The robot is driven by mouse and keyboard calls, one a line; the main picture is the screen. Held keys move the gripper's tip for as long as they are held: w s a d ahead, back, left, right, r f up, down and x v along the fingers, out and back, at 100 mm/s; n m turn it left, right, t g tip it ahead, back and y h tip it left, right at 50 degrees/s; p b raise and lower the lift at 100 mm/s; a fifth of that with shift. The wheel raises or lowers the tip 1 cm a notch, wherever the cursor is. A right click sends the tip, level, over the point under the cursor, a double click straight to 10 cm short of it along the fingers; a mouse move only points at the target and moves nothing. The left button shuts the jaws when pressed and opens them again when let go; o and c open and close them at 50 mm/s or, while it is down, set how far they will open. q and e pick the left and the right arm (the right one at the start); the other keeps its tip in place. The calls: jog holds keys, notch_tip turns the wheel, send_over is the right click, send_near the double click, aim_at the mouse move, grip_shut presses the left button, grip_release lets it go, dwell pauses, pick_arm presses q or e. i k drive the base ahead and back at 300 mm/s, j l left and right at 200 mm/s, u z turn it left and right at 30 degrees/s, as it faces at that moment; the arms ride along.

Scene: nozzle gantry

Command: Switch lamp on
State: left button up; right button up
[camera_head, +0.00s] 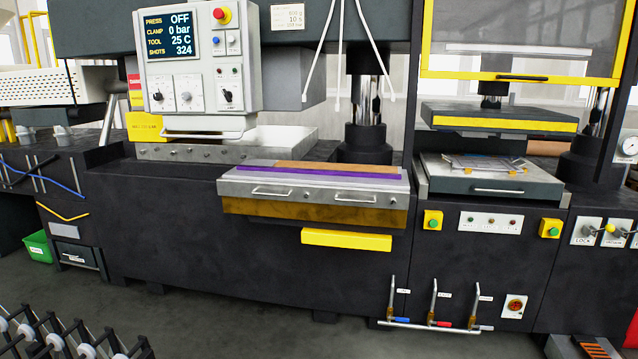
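A grey control panel (197,72) hangs at the upper left of the head view. Its screen (168,35) reads PRESS OFF, CLAMP 0 bar, TOOL 25 C, SHOTS 324. Below the screen are rotary knobs (187,96) and a black selector switch (228,95); their labels are too small to read. At the far right, levers (611,231) stand on white plates, one marked LOCK. I cannot tell which control is the lamp's, and no lamp is clearly seen. Neither gripper is in view.
A metal drawer-like tray (312,190) with handles juts from the dark machine. A yellow bar (346,239) sits below it. Green buttons (433,224) and a pipe rack with levers (434,322) are at right. Rollers (60,335) stand at lower left.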

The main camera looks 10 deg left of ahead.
aim_at(229, 94)
jog(key=i+u, duration=0.45)
jog(key=i+l+u, duration=0.2)
jog(key=u, duration=0.25)
jog(key=i+l+u, duration=0.4)
jog(key=i+l, duration=0.65)
